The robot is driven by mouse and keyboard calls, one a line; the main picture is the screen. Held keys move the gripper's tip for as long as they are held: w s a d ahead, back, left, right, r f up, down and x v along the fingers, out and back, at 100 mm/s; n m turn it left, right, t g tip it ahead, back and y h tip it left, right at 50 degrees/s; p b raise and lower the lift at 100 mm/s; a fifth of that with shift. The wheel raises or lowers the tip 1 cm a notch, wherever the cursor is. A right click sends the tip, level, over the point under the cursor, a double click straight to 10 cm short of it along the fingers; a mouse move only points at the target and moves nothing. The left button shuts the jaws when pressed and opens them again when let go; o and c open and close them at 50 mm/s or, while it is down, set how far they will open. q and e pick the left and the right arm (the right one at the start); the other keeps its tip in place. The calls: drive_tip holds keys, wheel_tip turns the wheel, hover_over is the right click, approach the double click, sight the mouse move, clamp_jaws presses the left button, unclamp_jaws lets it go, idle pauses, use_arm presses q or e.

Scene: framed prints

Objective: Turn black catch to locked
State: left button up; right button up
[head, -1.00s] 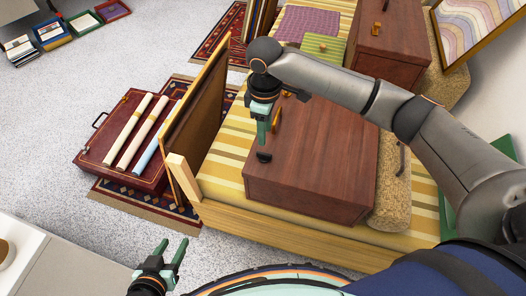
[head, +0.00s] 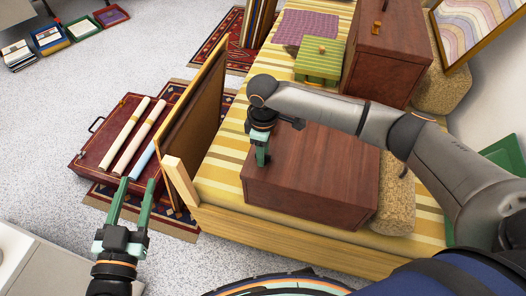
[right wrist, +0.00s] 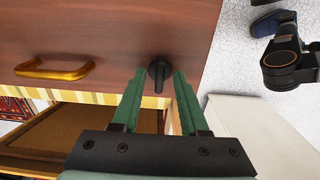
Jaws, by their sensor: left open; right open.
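The black catch (right wrist: 158,70) shows in the right wrist view on the front of a brown wooden box (right wrist: 110,30). It has a round base, and its lever points toward the bottom of that picture. My right gripper (right wrist: 160,78) is open, with one green finger on each side of the catch; I cannot tell whether either finger touches it. In the head view, my right gripper (head: 262,158) is at the left face of the box (head: 315,175) and hides the catch. My left gripper (head: 136,184) is open and empty near the red case.
A brass handle (right wrist: 54,70) sits beside the catch. The box stands on a yellow striped bench (head: 222,165). Framed pictures (head: 195,115) lean at its left. A red case (head: 92,148) with rolled tubes lies on a rug. A second wooden box (head: 385,55) stands behind.

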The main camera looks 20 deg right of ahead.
clamp_jaws()
idle(0.4)
